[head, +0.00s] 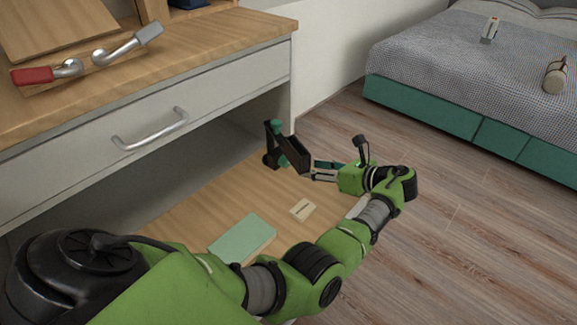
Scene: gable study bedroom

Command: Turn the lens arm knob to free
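I cannot make out a lens arm or its knob for certain in the head view. My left arm comes in from the lower left, reaches right and bends back leftward. My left gripper (273,147), black with teal parts, is at its end, beside the front right corner of the desk. It appears in front of the open space under the drawer. It is small and seen at an angle, so whether its fingers are open or shut is unclear. My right gripper is out of view.
On the desktop (215,45) a wooden block carries a red-handled lever (32,76) and a grey-handled lever (147,34). Below are a drawer handle (150,128), a mint-green box (243,238) and a cream card (302,209). A bed (455,75) stands back right; bare floor lies between.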

